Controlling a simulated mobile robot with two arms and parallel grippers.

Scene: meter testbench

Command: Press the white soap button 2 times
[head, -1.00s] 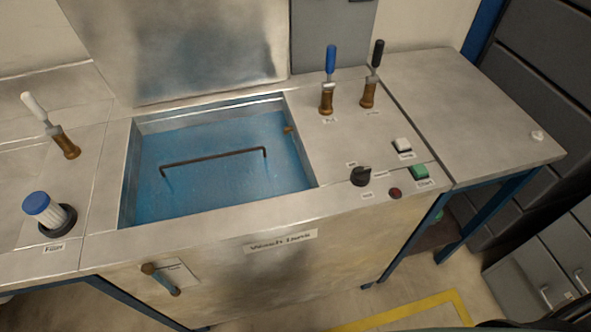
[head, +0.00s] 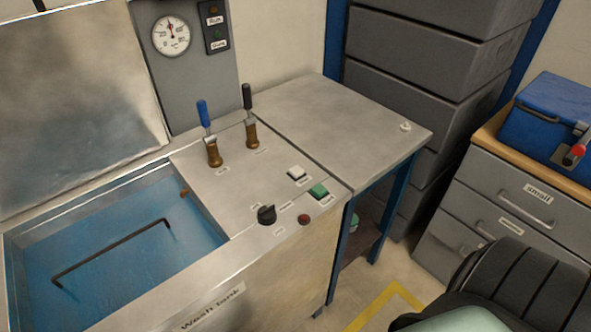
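The white soap button (head: 297,172) sits on the right part of the metal wash tank top, with a small label in front of it that is too small to read. A green button (head: 318,191) is just to its lower right. A black knob (head: 266,214) and a red button (head: 304,219) are nearer the front edge. Neither of my grippers shows in the head view. A dark and pale green part at the bottom right appears to be my arm, well apart from the buttons.
Blue-handled (head: 203,115) and black-handled (head: 248,98) levers stand behind the buttons. The open wash tank (head: 215,238) lies left. Drawers (head: 520,190) with a blue toolbox (head: 545,118) stand far right. Floor shows between.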

